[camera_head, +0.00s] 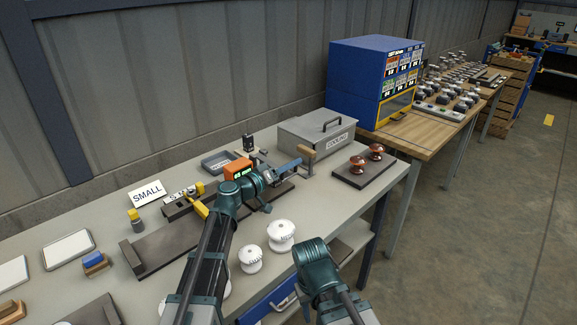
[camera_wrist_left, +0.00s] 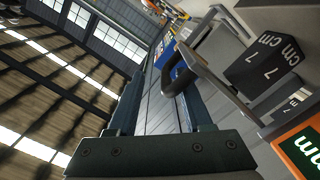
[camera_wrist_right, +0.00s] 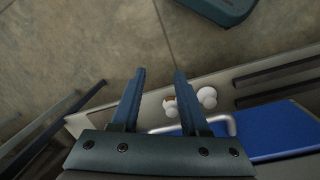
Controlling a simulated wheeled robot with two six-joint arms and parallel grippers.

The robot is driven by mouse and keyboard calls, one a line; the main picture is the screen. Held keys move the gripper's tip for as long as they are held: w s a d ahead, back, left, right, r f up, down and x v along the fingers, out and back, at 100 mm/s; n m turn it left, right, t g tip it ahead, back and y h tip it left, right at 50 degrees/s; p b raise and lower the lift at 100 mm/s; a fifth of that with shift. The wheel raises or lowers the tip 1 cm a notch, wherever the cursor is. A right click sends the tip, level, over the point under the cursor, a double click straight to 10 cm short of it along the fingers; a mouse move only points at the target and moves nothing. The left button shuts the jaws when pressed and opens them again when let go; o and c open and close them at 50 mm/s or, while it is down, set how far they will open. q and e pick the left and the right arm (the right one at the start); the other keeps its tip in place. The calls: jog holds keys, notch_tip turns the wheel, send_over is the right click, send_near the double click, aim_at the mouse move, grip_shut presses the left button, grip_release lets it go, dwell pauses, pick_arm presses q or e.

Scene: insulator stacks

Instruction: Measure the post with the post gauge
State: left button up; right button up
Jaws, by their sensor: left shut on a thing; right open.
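My left gripper (camera_head: 296,164) reaches over the table toward the grey lidded box; its fingers also show in the left wrist view (camera_wrist_left: 165,100). An orange unit with a green display (camera_head: 238,168) stands beside the left wrist; an orange "mm" display (camera_wrist_left: 303,150) shows in the left wrist view, near a black block marked 7 cm (camera_wrist_left: 264,58). I cannot tell which thing is the post or the post gauge. My right gripper (camera_wrist_right: 160,78) is open and empty beyond the table's front edge.
White insulators (camera_head: 281,235) stand near the front edge. The grey lidded box (camera_head: 315,134) is behind the left gripper, and brown insulators sit on a dark board (camera_head: 351,174) to the right. A SMALL sign (camera_head: 147,193) and dark tray (camera_head: 166,245) are at left.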

pick_arm(q)
jog(key=shift+w, duration=0.1)
dwell(0.3)
jog(key=shift+a, duration=0.1)
jog(key=shift+s+a, duration=0.2)
jog(key=v, duration=1.3)
jog(key=shift+s, duration=0.1)
